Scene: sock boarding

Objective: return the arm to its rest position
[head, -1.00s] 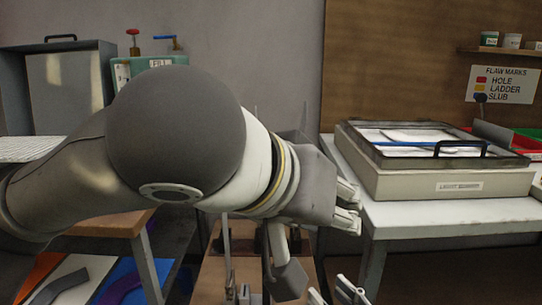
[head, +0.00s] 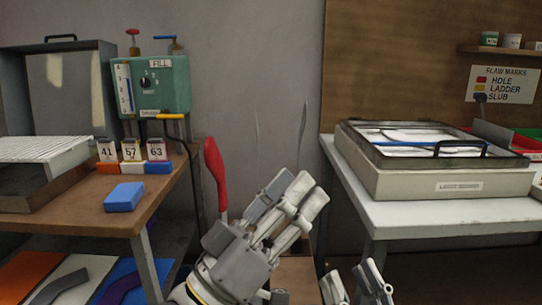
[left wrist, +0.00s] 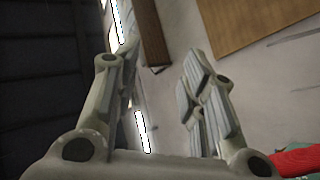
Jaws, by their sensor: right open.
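My left gripper (head: 295,197) is in the middle of the head view, its fingers pointing up and to the right. In the left wrist view its two fingers (left wrist: 160,95) stand apart with nothing between them, so it is open and empty. My right gripper (head: 352,275) shows only at the bottom edge of the head view, low in front of the light table. Its fingers are apart and hold nothing visible. The rest of both arms is mostly out of view.
The left bench holds a blue block (head: 124,197), number tags (head: 131,150) and a green fill box (head: 152,86). A red paddle-like thing (head: 215,172) stands just left of my left gripper. The light box (head: 440,184) sits on the white right table (head: 450,215).

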